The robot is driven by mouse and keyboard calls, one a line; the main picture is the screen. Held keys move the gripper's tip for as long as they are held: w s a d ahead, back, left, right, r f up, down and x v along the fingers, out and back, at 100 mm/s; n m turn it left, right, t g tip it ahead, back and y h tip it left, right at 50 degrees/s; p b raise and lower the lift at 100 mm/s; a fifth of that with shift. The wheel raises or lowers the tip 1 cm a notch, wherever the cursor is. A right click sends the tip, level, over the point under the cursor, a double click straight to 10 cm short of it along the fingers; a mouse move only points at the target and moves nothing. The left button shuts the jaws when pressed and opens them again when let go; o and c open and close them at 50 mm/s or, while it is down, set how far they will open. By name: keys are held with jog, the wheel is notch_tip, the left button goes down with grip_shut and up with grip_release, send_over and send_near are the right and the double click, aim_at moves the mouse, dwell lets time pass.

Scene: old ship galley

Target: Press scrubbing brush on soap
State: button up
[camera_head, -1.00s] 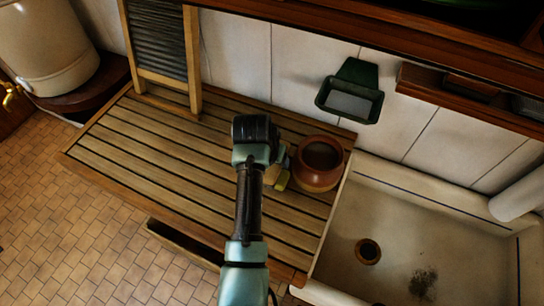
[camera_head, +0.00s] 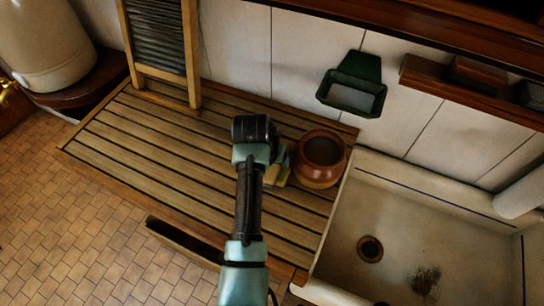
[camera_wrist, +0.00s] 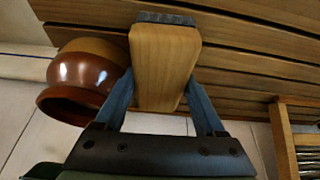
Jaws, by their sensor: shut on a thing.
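The scrubbing brush (camera_wrist: 164,65) is a pale wooden block with a dark grey bristle end. My gripper (camera_wrist: 160,90) is shut on it, one blue finger on each side. In the head view, a tan part of the brush (camera_head: 271,174) shows beside my gripper (camera_head: 283,160), over the slatted board and left of the brown pot. My wrist hides much of it. I cannot identify the soap for certain. A green wall holder (camera_head: 350,74) has a pale grey inside, and a brown block (camera_head: 478,75) lies on the wall shelf.
The brown glazed pot (camera_head: 320,160) stands close right of my gripper; it also shows in the wrist view (camera_wrist: 85,75). The slatted board (camera_head: 150,135) is clear on the left. A washboard (camera_head: 160,45) leans at the back. The sink (camera_head: 400,215) lies right.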

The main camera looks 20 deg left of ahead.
jog(key=shift+f, duration=0.55)
dwell(1.4)
jog(key=shift+r, duration=0.15)
notch_tip(320, 180, up, 7)
jog(key=p, duration=0.6)
dwell(0.8)
